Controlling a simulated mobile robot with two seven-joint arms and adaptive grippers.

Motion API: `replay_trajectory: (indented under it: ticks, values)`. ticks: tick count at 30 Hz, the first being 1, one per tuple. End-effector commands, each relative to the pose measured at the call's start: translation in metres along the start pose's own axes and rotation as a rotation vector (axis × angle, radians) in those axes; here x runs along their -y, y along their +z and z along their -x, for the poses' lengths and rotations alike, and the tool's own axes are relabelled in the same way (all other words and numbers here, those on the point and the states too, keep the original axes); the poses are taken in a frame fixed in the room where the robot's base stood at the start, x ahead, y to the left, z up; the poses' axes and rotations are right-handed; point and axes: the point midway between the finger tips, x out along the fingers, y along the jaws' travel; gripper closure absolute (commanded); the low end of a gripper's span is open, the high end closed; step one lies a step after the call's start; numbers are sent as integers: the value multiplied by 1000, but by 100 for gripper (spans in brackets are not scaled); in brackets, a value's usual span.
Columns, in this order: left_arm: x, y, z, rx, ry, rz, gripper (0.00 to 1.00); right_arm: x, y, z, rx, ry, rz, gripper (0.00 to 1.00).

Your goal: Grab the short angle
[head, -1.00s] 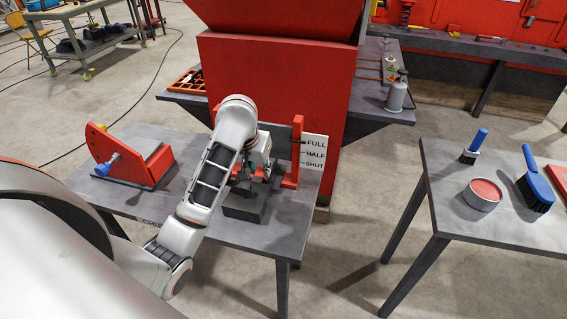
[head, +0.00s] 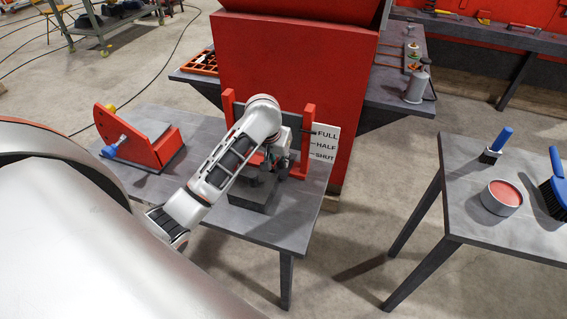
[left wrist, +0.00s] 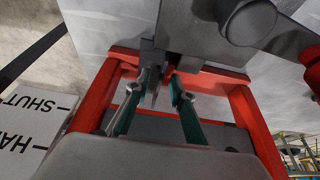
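My left gripper (head: 268,162) is low over the grey table, between the two uprights of a red frame (head: 307,138) and behind a dark grey block (head: 252,194). In the left wrist view its teal fingers (left wrist: 157,82) are apart. A narrow grey piece (left wrist: 153,92) shows between or just beyond them; I cannot tell whether they touch it. A darker grey block (left wrist: 200,35) lies just past the tips. I cannot make out for certain which piece is the short angle. My right gripper is not in view.
A white FULL/HALF/SHUT sign (head: 325,143) stands right of the frame, against the red hopper (head: 295,75). A red angled fixture with a blue knob (head: 145,140) sits on the table's left. A separate table (head: 480,225) at right holds brushes and a round tin (head: 502,196).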

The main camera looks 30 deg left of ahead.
Motion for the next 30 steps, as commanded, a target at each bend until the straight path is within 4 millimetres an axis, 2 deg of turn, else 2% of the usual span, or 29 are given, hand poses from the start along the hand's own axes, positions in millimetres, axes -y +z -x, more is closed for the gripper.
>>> replay_trajectory:
  ticks: [3, 10, 11, 13, 14, 30]
  values:
    - [0, 0, -8, 0, -1, -1, 77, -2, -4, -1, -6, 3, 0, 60]
    - [0, 0, -9, -2, 0, 0, 77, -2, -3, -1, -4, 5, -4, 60]
    - [0, 0, -9, -2, 0, 0, 80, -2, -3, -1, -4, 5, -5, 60]
    - [0, 0, -9, -2, 0, 0, 98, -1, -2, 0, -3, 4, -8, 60]
    - [0, 0, -9, -2, 0, 0, 100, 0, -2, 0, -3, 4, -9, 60]
    - [-1, -4, -2, -5, 2, 0, 100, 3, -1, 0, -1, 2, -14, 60]
